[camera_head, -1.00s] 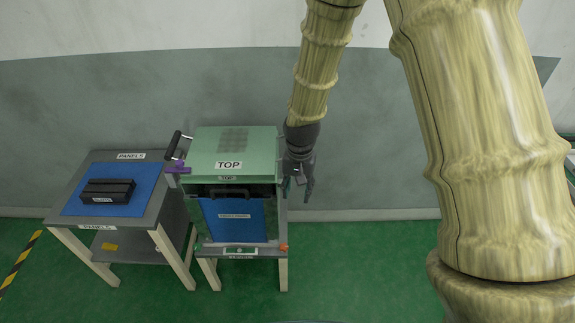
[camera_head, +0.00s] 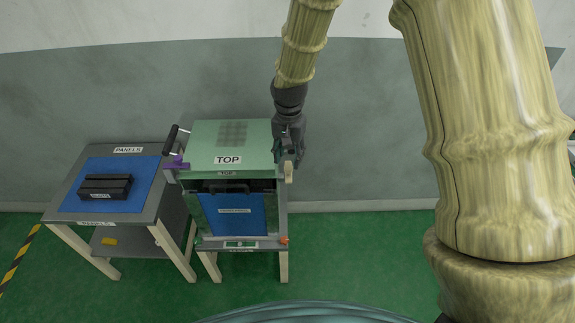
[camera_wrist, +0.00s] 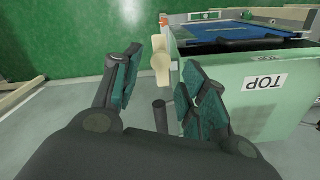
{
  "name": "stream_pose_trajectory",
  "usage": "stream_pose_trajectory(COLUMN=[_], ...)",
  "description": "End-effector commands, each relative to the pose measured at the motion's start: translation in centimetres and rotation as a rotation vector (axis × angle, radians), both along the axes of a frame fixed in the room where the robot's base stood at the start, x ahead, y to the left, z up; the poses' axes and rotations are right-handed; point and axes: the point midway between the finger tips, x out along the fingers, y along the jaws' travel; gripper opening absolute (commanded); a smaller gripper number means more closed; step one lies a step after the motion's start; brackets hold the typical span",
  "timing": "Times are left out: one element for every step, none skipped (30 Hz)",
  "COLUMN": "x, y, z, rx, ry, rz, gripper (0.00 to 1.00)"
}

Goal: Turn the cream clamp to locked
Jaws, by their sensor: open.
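The cream clamp (camera_wrist: 161,60) is on the side of the pale green box marked TOP (camera_wrist: 262,95). In the wrist view it shows just beyond and between my fingers, with a dark round-ended bar (camera_wrist: 160,115) nearer the palm that may be its handle. In the head view a small cream part of the clamp (camera_head: 289,172) shows below my gripper (camera_head: 290,152), at the right side of the box. My gripper, with teal pads in the wrist view (camera_wrist: 155,88), is open around the bar. I cannot tell whether either finger touches it.
A purple clamp (camera_head: 177,163) with a raised black handle is on the box's left side. A blue panel (camera_head: 233,213) stands in the box's open front. The panels table (camera_head: 142,212) with a black block (camera_head: 105,187) stands to the left. Floor on the right is clear.

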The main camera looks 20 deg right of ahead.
Motion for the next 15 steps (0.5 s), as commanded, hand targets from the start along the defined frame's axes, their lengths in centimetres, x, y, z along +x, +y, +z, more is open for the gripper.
stream_pose_trajectory(x=[0.0, 0.0, 0.0, 0.0, 0.0, 0.0, 0.0, 0.0, 0.0, 0.0, 0.0, 0.1, 0.1, 0.1, 0.0], y=[0.0, 0.1, 0.1, 0.1, 0.1, 0.1, 0.2, 0.2, 0.2, 0.2, 0.2, 0.2, 0.2, 0.2, 0.2], z=[-0.5, -0.9, -1.4, -1.7, -2.0, -2.5, -2.9, -3.1, -3.5, -3.8, -4.0, -4.3, -4.5, -4.7, -4.9], rx=[0.000, 0.000, -0.001, -0.001, 0.000, 0.000, 0.000, 0.000, 0.000, 0.000, 0.000, 0.000, 0.000, 0.000, 0.000], ry=[0.001, 0.001, 0.002, 0.002, 0.001, 0.001, 0.001, 0.001, 0.001, 0.001, 0.001, 0.000, 0.000, 0.000, 0.000], rz=[0.001, 0.002, 0.003, 0.003, 0.004, 0.004, 0.004, 0.004, 0.004, 0.004, 0.004, 0.004, 0.004, 0.004, 0.004], gripper=[0.43, 0.43, 0.43, 0.43, 0.43, 0.43, 0.43, 0.43, 0.43, 0.43, 0.43, 0.43, 0.43, 0.43, 0.43])
